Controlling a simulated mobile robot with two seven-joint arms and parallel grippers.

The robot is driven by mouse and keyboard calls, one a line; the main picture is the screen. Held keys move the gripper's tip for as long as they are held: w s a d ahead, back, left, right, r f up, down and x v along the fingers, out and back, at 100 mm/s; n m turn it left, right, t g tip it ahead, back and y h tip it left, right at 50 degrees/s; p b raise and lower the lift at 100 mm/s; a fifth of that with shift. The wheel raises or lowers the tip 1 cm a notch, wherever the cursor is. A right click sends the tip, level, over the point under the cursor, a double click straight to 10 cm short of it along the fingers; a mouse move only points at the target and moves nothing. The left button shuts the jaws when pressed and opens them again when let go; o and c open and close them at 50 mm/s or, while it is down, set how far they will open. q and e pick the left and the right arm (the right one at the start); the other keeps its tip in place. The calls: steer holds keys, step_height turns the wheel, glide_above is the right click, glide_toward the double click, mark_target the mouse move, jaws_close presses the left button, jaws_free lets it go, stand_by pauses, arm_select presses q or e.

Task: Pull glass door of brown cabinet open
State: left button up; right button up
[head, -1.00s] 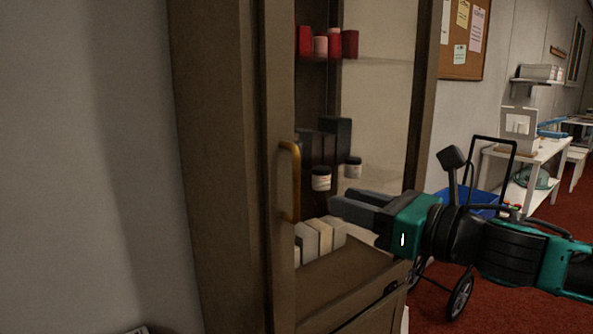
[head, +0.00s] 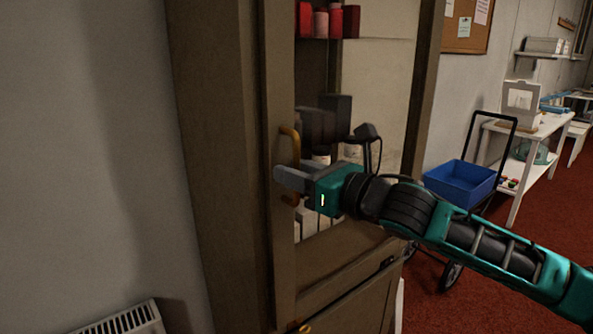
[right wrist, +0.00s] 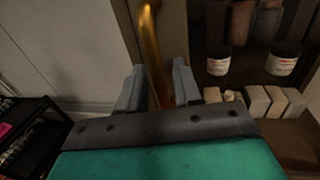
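The brown cabinet (head: 215,150) stands at the centre of the head view. Its glass door (head: 280,85) has a brown frame and looks shut. A vertical brass handle (head: 289,138) is on the door's left frame; it also shows in the right wrist view (right wrist: 151,45). My right gripper (head: 284,180) is at the lower part of the handle and hides some of it. In the right wrist view the two fingers (right wrist: 158,88) are apart, with the handle running down between them; I cannot tell whether they touch it. My left gripper is not in view.
A blue-bin cart (head: 460,183) and a white table (head: 525,130) stand to the right. A radiator (head: 125,320) is at the lower left by the wall. Red carpet is open at the right.

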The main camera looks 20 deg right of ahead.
steer(key=shift+c, duration=0.3)
jaws_close()
stand_by(0.3)
